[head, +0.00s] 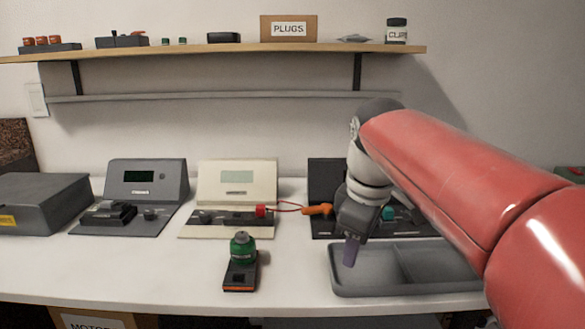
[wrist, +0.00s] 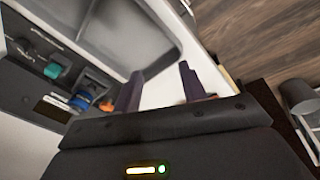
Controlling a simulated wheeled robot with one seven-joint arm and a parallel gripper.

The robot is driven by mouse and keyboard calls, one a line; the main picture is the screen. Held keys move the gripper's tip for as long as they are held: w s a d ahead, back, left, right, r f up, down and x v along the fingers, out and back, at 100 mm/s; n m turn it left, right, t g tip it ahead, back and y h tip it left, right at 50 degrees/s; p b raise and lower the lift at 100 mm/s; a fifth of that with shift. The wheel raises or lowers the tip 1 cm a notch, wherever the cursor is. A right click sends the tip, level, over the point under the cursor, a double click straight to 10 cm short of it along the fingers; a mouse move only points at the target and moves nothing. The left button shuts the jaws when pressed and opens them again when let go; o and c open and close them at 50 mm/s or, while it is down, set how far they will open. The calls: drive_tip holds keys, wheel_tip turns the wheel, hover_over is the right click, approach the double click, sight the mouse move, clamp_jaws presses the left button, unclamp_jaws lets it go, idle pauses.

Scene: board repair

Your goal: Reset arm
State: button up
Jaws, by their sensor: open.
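My gripper (head: 350,250) hangs over the workbench (head: 150,272) at the left end of the grey tray, in front of the black device. In the wrist view its two dark purple fingers (wrist: 157,88) are apart with nothing seen between them. My red arm reaches in from the right and hides part of the black device and the tray's right side in the head view.
A grey two-part tray (head: 340,285) looks empty. Grey (head: 147,180), cream (head: 237,180) and black (head: 325,175) devices stand behind. A red-and-orange cable (head: 288,206) links cream and black devices. A green-topped item (head: 242,248) stands at front. A shelf (head: 230,50) runs above.

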drive_tip(key=s+d+f+m+t, duration=0.1)
drive_tip(key=s+d+f+m, duration=0.1)
drive_tip(key=s+f+m, duration=0.4)
drive_tip(key=s+d+f+m+t, duration=0.2)
drive_tip(key=s+f+m, duration=0.3)
drive_tip(key=s+f, duration=0.3)
drive_tip(key=shift+s+d+m, duration=0.35)
drive_tip(key=shift+s+m, duration=0.05)
drive_tip(key=shift+s, duration=0.35)
